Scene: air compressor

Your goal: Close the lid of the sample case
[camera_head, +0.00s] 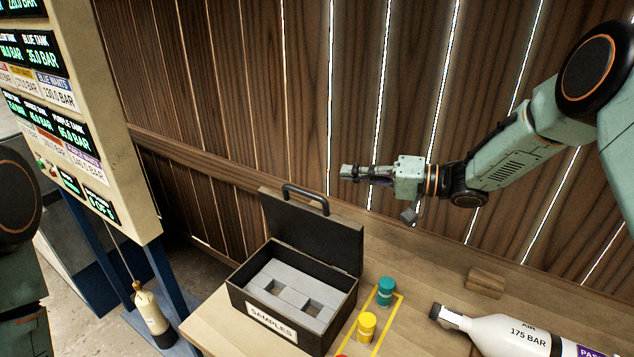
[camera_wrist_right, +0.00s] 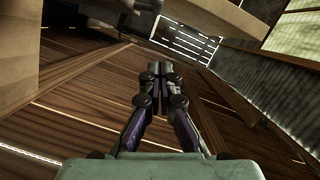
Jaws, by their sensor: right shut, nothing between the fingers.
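The black sample case (camera_head: 292,322) stands on the wooden table in the head view, with a label reading SAMPLES on its front. Its lid (camera_head: 312,232) is open and stands up at the back, with a handle (camera_head: 306,194) on its top edge. A grey insert with square holes shows inside. My right gripper (camera_head: 345,173) is shut and empty, apart from the case, above and to the right of the lid. It also shows shut in the right wrist view (camera_wrist_right: 161,68). My left gripper is not in view; only dark parts of my left arm show at the left edge.
A teal-capped container (camera_head: 385,291) and a yellow one (camera_head: 366,326) stand right of the case by yellow lines. A white bottle marked 175 BAR (camera_head: 510,334) lies at the right, near a wooden block (camera_head: 486,282). A plank wall (camera_head: 300,90) rises behind. A display panel (camera_head: 90,110) stands left.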

